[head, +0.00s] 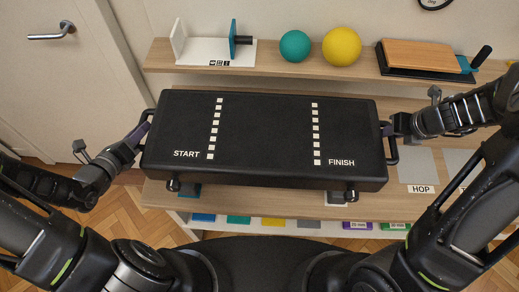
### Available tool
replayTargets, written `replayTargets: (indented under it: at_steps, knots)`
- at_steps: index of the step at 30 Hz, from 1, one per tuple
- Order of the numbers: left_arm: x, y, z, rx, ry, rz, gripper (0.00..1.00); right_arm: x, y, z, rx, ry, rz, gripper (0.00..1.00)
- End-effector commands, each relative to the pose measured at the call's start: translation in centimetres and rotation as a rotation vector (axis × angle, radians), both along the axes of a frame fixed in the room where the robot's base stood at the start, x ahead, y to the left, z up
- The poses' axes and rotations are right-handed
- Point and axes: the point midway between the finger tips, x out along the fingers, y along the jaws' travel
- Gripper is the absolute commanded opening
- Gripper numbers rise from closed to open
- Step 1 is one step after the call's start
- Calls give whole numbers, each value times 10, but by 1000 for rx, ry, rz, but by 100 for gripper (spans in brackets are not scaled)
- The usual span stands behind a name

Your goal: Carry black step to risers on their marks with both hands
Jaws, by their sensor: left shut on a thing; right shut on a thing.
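The black step (265,135), printed START and FINISH with two dotted white lines, is held roughly level in front of the wooden shelf unit. My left gripper (145,124) is shut on the handle at its left end. My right gripper (389,135) is shut on the handle at its right end. Small black feet show under its front edge. A blue piece (189,190) and a pale piece (337,198) peek out below it; I cannot tell whether these are the risers or whether the step touches them. The step hides most of the surface beneath.
The upper shelf (270,80) holds a white stand (205,50), a teal ball (295,46), a yellow ball (341,46) and a wooden board (420,55). A grey HOP panel (416,165) lies right of the step. Coloured labels line a lower edge. A door (60,80) stands left.

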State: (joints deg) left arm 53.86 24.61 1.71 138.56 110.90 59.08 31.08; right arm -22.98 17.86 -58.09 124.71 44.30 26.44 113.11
Motion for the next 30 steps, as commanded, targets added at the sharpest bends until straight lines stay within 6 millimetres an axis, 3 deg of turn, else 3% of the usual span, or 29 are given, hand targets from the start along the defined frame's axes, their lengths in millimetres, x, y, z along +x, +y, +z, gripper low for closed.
replayTargets:
  at_steps: [16, 30]
  knots:
    - [1, 2, -2, 2, -4, 3, 0, 1, -2, -2, -3, -3, -3, 0]
    - [1, 1, -27, 2, -4, 3, 0, 1, -2, -27, -3, -3, -3, 0]
